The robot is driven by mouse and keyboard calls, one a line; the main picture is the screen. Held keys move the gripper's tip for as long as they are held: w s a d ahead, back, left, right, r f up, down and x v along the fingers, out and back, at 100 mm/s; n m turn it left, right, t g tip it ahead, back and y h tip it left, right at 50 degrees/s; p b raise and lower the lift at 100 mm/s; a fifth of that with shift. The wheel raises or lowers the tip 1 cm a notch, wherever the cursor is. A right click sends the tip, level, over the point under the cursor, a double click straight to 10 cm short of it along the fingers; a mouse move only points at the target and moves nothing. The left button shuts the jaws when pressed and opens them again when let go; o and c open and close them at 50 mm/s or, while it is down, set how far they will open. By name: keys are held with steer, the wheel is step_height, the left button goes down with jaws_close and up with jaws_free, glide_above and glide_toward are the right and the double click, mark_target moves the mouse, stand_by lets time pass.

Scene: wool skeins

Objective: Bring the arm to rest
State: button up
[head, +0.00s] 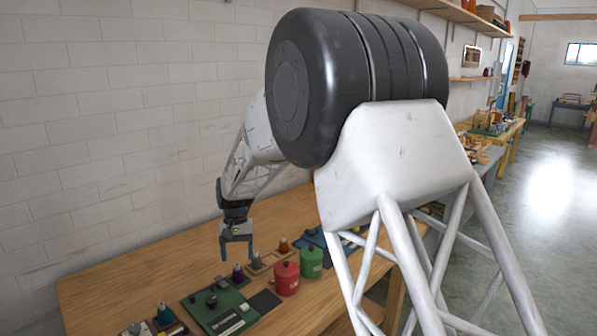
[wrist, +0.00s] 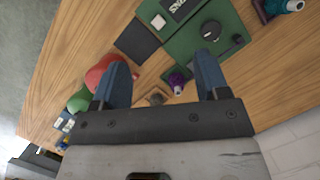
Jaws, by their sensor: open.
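My gripper (head: 238,252) hangs from my arm above the wooden table (head: 110,290), near the wall side, fingers pointing down. In the wrist view my gripper (wrist: 160,80) shows two blue fingers spread apart with nothing between them held. A small purple bottle (head: 238,273) stands below and close to the fingers in the head view; it also shows between the fingers in the wrist view (wrist: 177,80). The gripper appears above the table items, apart from them. My arm's upper links hide part of the table in the head view.
A red canister (head: 286,279) and a green canister (head: 311,262) stand right of the gripper. A green board (head: 213,312) with dark knobs lies in front, beside a dark square pad (head: 265,302). A teal bottle (head: 164,314) is at the left. The table's far left is bare.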

steer(key=s+d+r+t, duration=0.1)
steer(key=s+d+r, duration=0.45)
steer(key=d, duration=0.25)
steer(key=s+d+r+m+t, duration=0.1)
steer(key=s+d+r, duration=0.3)
steer(key=s+d, duration=0.25)
steer(key=s+d+r+t, duration=0.1)
steer(key=s+d+r, duration=0.4)
steer(key=d, duration=0.3)
steer(key=s+d+t, duration=0.1)
steer(key=s+d, duration=0.3)
steer(key=s, duration=0.4)
steer(key=s+d+f+t, duration=0.1)
steer(key=s+d, duration=0.4)
steer(key=s, duration=0.4)
steer(key=s+d+m, duration=0.1)
steer(key=s+d, duration=0.4)
steer(key=s, duration=0.3)
steer(key=shift+s+f+t, duration=0.2)
steer(key=shift+f+t, duration=0.1)
steer(key=shift+t, duration=0.1)
